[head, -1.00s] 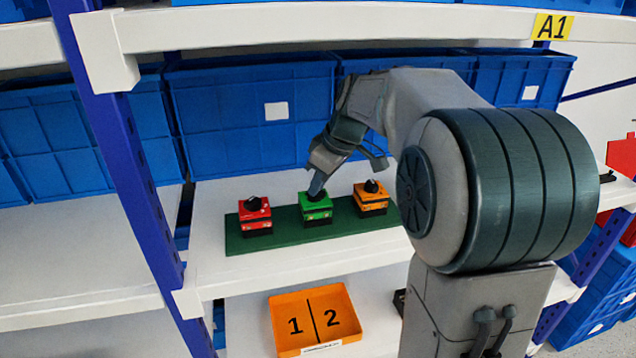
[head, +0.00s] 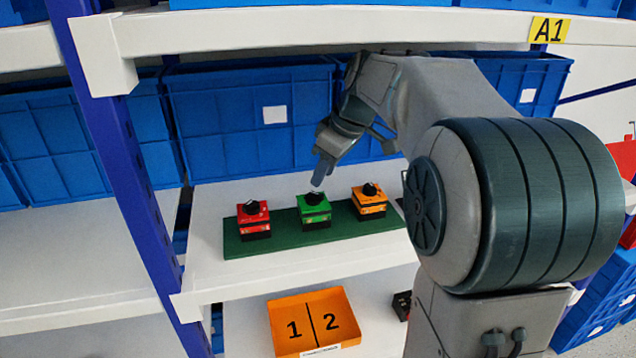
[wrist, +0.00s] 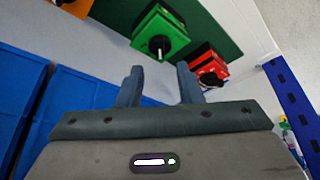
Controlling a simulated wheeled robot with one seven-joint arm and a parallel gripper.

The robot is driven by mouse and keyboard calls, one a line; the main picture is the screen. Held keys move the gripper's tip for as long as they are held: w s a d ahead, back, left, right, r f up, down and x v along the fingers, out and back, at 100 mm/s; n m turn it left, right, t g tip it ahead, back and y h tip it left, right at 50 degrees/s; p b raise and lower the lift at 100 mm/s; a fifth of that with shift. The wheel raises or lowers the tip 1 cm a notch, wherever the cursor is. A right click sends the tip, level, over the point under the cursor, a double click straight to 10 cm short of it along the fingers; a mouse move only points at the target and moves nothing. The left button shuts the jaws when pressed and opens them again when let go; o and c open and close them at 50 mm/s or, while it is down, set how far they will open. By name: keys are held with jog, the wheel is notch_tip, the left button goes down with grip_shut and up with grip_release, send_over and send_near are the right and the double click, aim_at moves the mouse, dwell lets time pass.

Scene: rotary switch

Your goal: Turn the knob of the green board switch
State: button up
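The green switch (head: 314,215) sits in the middle of a dark green board (head: 285,240), between a red switch (head: 254,222) and an orange switch (head: 370,203). Its black knob (head: 314,198) shows on top. My gripper (head: 319,178) is above the knob and apart from it. In the wrist view my gripper (wrist: 160,86) is open with nothing between its two fingers. The green switch (wrist: 162,33) is beyond the fingertips there, and a white mark shows on its dark knob. The red switch (wrist: 209,68) is to its right in that view.
The board lies on a white shelf, with blue bins (head: 240,115) behind it and a white shelf beam (head: 330,32) above. A blue post (head: 125,170) stands at left. An orange tray (head: 309,320) marked 1 and 2 is on the shelf below.

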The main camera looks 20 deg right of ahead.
jog(key=s+d+b, duration=0.2)
jog(key=s+d, duration=0.6)
jog(key=shift+s+d+r, duration=0.15)
jog(key=shift+s+d, duration=0.1)
jog(key=shift+d, duration=0.1)
dwell(0.8)
